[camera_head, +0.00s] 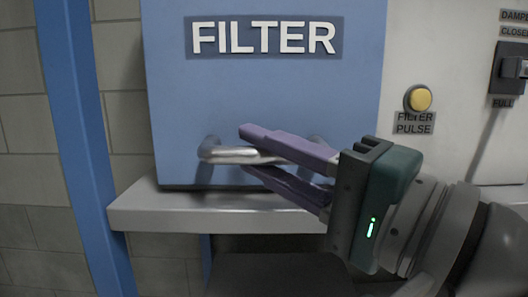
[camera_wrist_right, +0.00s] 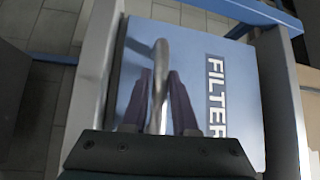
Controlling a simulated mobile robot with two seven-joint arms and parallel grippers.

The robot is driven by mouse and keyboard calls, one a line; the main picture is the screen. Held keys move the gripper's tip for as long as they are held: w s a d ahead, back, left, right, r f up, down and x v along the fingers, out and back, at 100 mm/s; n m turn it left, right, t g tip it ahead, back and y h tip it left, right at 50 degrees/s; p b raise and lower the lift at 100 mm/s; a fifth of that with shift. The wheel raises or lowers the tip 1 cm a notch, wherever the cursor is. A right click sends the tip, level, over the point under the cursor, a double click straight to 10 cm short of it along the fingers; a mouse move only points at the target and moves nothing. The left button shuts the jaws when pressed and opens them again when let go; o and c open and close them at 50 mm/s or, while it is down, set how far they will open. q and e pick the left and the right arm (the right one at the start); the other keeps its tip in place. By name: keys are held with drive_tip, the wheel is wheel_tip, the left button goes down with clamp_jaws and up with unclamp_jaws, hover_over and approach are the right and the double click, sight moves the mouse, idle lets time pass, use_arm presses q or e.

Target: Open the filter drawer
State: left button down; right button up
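The filter drawer has a blue front (camera_head: 270,90) with white FILTER lettering, above a grey ledge. Its metal bar handle (camera_head: 222,154) runs sideways low on the front. My right gripper (camera_head: 250,150) comes in from the right with its purple fingers above and below the handle. In the right wrist view, the handle (camera_wrist_right: 161,52) runs between the two fingers (camera_wrist_right: 159,85), which sit close against both its sides. The right part of the handle is partly hidden by the fingers in the head view. I see no clear gap behind the drawer front. My left gripper is out of view.
A grey ledge (camera_head: 160,208) juts out below the drawer. A blue post (camera_head: 78,130) stands at the left before a block wall. To the right are a yellow filter pulse button (camera_head: 420,98) and a damper lever (camera_head: 512,68) on the pale panel.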

clamp_jaws()
idle(1.0)
